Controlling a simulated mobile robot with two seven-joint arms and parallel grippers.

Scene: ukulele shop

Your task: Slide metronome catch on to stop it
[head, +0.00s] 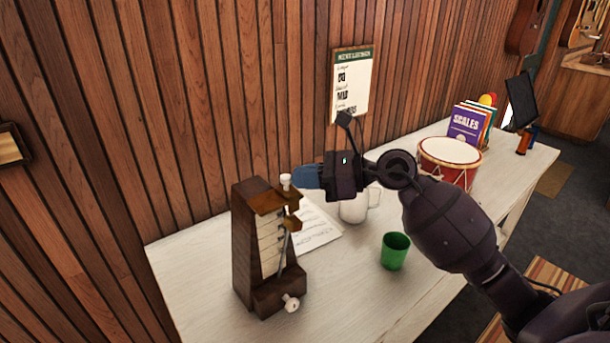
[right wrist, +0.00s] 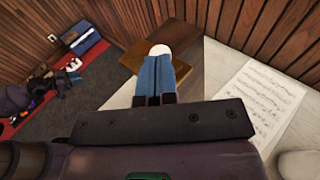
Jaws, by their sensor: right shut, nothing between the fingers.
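The wooden metronome (head: 245,243) stands upright at the left end of the white table. Its pale scale and pendulum rod face right. A brown catch piece (head: 272,203) with a white knob (head: 286,181) is at its top. My right gripper (head: 299,177) is shut and empty, its blue fingertips right beside the white knob; whether they touch it I cannot tell. In the right wrist view, the blue fingers (right wrist: 156,75) are together, with the white knob (right wrist: 160,50) just beyond their tips and the brown metronome top around it.
A music sheet (head: 316,228), a white mug (head: 354,209) and a green cup (head: 395,250) stand on the white table (head: 335,290) right of the metronome. A red drum (head: 450,160) and books (head: 466,122) are farther back. A wood-panelled wall runs behind.

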